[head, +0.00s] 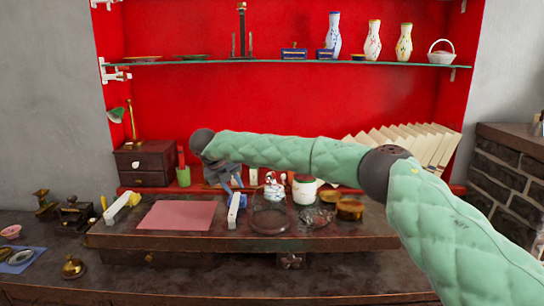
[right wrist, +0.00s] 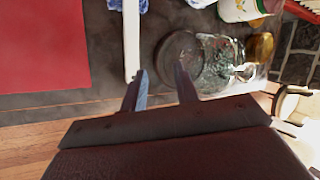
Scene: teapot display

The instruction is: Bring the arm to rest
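My right arm (head: 270,150) reaches in from the right across the head view, in front of the red display niche. My right gripper (head: 222,174) hangs at its left end, above the raised counter, and is partly hidden by the wrist. A clear glass vessel (right wrist: 217,62) lies just right of the fingers in that view, with no clear contact. My left gripper is not in view.
On the counter are a pink mat (head: 178,216), a white bar-like object (head: 234,210), a glass dish (head: 270,217), a white jar (head: 304,188) and an amber jar (head: 349,209). A dark drawer box (head: 145,163) stands left. A glass shelf (head: 290,63) holds vases above.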

